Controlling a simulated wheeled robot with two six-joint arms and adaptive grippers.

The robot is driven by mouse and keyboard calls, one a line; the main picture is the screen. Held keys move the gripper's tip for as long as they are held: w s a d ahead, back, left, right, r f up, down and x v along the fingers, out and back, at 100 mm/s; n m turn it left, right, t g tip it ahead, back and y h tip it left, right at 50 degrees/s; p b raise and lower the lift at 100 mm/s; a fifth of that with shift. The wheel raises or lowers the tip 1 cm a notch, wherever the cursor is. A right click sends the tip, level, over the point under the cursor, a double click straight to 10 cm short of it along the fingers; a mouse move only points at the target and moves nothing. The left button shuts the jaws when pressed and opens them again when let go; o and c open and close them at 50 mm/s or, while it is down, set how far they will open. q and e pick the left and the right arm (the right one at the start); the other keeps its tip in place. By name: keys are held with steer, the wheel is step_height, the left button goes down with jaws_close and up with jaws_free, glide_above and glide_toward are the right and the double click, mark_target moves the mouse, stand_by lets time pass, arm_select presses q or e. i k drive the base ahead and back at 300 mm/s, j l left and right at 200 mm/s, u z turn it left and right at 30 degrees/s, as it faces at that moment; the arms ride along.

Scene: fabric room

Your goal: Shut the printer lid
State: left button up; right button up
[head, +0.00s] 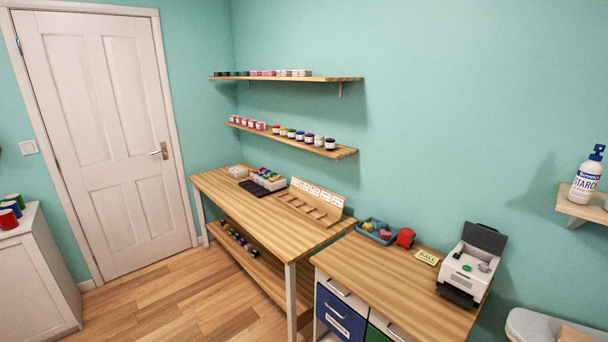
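The printer (465,272) is a small white and dark machine at the right end of the wooden desk in the head view. Its dark lid (485,238) stands raised at the back, tilted up near the wall. A green spot and a grey spot show on its top. A dark tray or slot shows at its lower front. Neither of my grippers shows in the head view.
The printer stands on a drawer desk (385,278), with a yellow card (427,257), a red object (405,237) and a teal tray (362,231) to its left. A shelf (580,208) with a starch bottle (588,176) juts out at right. Wooden floor is clear at lower left.

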mark_target(489, 238)
steer(key=z, duration=1.3)
steer(key=i+j, duration=0.25)
steer(key=j, duration=0.15)
steer(key=i+j, duration=0.2)
steer(key=j, duration=0.2)
steer(key=i+j, duration=0.25)
steer(key=j, duration=0.15)
steer(key=i+j+u, duration=0.1)
steer(key=j, duration=0.3)
steer(key=i+j, duration=0.35)
